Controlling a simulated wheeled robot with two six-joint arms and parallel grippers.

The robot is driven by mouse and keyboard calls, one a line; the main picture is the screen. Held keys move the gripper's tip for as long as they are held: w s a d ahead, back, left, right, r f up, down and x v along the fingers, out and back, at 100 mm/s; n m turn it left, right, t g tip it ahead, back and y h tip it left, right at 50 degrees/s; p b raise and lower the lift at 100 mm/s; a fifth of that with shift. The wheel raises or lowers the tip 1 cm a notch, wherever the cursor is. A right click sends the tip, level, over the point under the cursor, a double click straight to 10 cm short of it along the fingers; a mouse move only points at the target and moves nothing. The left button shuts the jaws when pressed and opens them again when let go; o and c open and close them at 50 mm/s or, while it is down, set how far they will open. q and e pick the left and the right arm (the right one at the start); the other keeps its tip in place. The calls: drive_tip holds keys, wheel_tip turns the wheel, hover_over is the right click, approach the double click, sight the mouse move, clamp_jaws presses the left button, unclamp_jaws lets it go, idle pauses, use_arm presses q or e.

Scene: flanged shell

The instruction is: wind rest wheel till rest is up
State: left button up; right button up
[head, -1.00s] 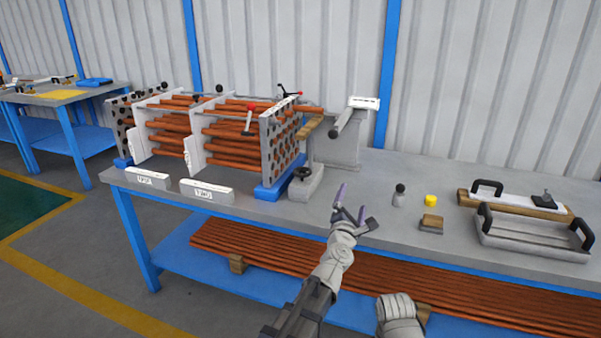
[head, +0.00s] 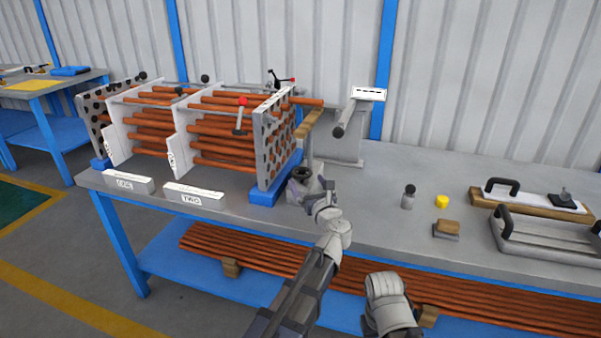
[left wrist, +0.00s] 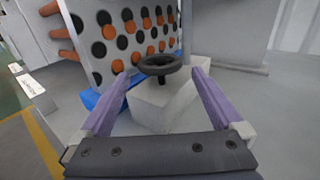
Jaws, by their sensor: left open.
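The rest wheel (left wrist: 160,65) is a small black handwheel on top of a pale grey block (left wrist: 165,105). In the left wrist view it stands between and beyond my fingertips. My left gripper (left wrist: 160,85) is open, with purple fingers either side of the block and nothing clearly gripped. In the head view my left gripper (head: 312,190) is at the block and partly hides it; the wheel (head: 302,174) shows just behind. The wooden-topped rest (head: 311,123) stands behind the wheel, beside the end plate. My right gripper is not clearly seen.
The shell's perforated end plate (head: 275,140), with copper tubes, stands left of the wheel on a blue foot (head: 270,193). A tube sticks out toward the rest.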

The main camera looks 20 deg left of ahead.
sight(301, 173)
use_arm(q)
drive_tip(key=x, duration=0.6)
drive_tip(key=shift+w+a, duration=0.1)
drive_tip(key=shift+w, duration=0.2)
drive_tip(key=shift+c, duration=0.2)
drive_tip(key=c, duration=1.1)
drive_tip(key=shift+s, duration=0.1)
drive_tip(key=shift+c, duration=0.2)
drive_tip(key=shift+h, duration=0.3)
